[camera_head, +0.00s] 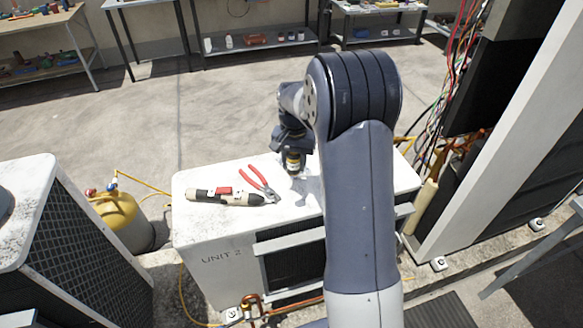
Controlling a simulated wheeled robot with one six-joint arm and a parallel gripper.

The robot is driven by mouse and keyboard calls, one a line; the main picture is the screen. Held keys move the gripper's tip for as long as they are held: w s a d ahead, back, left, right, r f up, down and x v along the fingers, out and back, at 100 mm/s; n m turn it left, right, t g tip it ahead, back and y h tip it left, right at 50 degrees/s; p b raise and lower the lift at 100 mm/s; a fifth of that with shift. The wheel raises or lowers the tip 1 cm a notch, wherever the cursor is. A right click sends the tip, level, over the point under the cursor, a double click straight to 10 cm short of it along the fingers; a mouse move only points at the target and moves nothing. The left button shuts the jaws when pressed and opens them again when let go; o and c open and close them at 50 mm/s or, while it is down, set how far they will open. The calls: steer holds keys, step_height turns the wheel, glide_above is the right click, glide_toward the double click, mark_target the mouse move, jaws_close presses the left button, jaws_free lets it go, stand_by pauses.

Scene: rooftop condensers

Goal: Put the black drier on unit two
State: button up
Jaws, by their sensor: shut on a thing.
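Unit two (225,222) is the white condenser in the middle, marked "UNIT 2" on its front. Its pale top is flat and partly hidden by my arm. My gripper (291,150) is over the top, left of my arm, and is shut on a small dark cylinder with a yellowish band, which looks like the black drier (293,161). The drier hangs roughly upright below the jaws. A shadow falls on the top just below it, and I cannot tell whether its lower end touches the surface.
Red-handled pliers (260,183) and a black-and-cream tool (223,197) lie on unit two, left of the drier. A yellow gas cylinder (122,219) stands left of the unit. Another condenser (22,192) is at far left. An open cabinet with loose wires (452,125) is at right.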

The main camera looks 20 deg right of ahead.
mark_target(293, 193)
steer(key=shift+w+f, duration=0.15)
steer(key=shift+f, duration=0.15)
step_height(293, 193, down, 9)
steer(key=shift+f+p, duration=0.1)
steer(key=shift+p, duration=0.5)
steer(key=shift+f, duration=0.1)
steer(key=o, duration=1.2)
steer(key=shift+c, duration=0.2)
step_height(293, 193, up, 12)
steer(key=shift+r+b, duration=0.1)
steer(key=shift+b, duration=0.4)
